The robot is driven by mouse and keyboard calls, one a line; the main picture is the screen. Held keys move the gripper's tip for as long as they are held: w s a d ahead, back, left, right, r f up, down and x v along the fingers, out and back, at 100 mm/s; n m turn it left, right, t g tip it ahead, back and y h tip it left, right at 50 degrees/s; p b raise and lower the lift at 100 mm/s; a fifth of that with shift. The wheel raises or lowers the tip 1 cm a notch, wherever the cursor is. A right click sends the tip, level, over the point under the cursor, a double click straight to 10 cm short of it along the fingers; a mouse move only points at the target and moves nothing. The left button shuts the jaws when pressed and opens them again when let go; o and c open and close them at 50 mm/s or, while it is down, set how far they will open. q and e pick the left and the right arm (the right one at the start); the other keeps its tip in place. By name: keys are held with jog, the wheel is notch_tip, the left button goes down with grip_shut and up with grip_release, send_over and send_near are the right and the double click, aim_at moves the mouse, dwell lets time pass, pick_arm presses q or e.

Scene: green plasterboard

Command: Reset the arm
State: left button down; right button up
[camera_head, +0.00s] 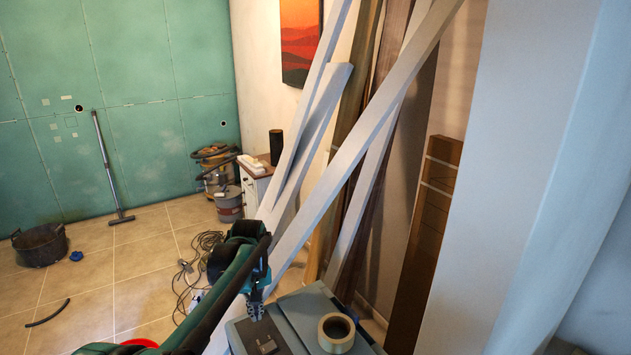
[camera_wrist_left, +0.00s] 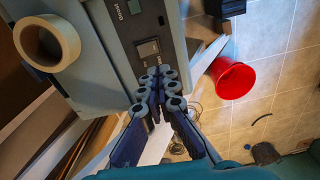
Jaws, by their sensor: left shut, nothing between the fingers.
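My left arm comes in from the lower left of the head view, bends at a teal elbow and hangs down. My left gripper (camera_head: 256,308) is at its end, over the near left part of a grey-blue case (camera_head: 305,318). In the left wrist view the gripper (camera_wrist_left: 158,74) has its two fingers together with nothing between them. The case (camera_wrist_left: 95,60) lies behind the fingertips there; I cannot tell whether they touch it. My right gripper is in neither view.
A tape roll (camera_head: 336,332) lies on the case. Long boards (camera_head: 350,150) lean beside it. A red bucket (camera_wrist_left: 230,80) stands on the tiles. Cables (camera_head: 190,275), a vacuum cleaner (camera_head: 216,170) and a black tub (camera_head: 40,246) are farther off. Open floor is at left.

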pick_arm(q)
jog(key=s+m+t+b, duration=0.3)
jog(key=s+t+b, duration=0.1)
jog(key=s, duration=1)
jog(key=s+f+m+t+b, duration=0.3)
jog(key=s+f, duration=0.3)
jog(key=s, duration=0.4)
jog(key=shift+s+d+f+h, duration=0.2)
jog(key=shift+s+f+h, duration=0.1)
jog(key=shift+f, duration=0.1)
